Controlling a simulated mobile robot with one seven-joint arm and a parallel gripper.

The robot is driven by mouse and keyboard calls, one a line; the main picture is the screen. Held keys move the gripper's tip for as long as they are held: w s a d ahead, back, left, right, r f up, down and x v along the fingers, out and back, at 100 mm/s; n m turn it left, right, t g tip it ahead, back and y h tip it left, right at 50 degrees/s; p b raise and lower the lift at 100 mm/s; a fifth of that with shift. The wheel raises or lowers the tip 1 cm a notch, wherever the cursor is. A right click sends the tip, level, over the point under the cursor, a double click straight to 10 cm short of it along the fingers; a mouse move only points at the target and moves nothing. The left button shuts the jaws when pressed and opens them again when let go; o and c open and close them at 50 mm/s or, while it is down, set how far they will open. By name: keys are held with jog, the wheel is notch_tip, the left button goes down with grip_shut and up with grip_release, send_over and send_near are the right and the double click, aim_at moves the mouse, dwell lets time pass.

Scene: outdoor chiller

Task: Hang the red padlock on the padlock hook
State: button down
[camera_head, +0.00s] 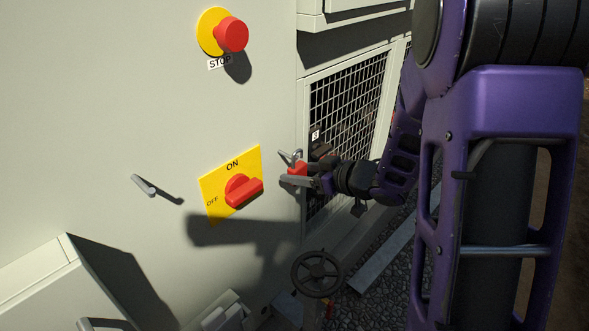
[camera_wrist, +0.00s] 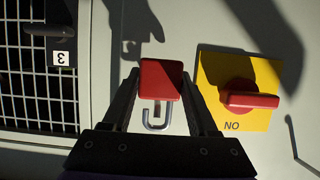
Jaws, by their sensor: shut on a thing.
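The red padlock (camera_head: 298,168) is held in my gripper (camera_head: 292,174) in front of the cabinet, right of the rotary switch. In the wrist view the padlock (camera_wrist: 160,79) sits between the two fingers of my gripper (camera_wrist: 158,88), its grey shackle open in a J shape. In the head view the shackle points up and left. The padlock hook (camera_head: 145,186) is a thin metal peg on the cabinet face, left of the switch. It shows at the right edge of the wrist view (camera_wrist: 293,140), apart from the padlock.
A red rotary switch (camera_head: 243,191) on a yellow ON/OFF plate sticks out between padlock and hook. A red stop button (camera_head: 232,34) is above. A mesh panel (camera_head: 352,88) with a dark handle is right. A handwheel (camera_head: 317,273) stands below my gripper.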

jog(key=shift+s+d, duration=1.35)
jog(key=shift+d, duration=0.05)
jog(key=c, duration=0.8)
grip_release()
jog(key=shift+c, duration=0.2)
grip_shut()
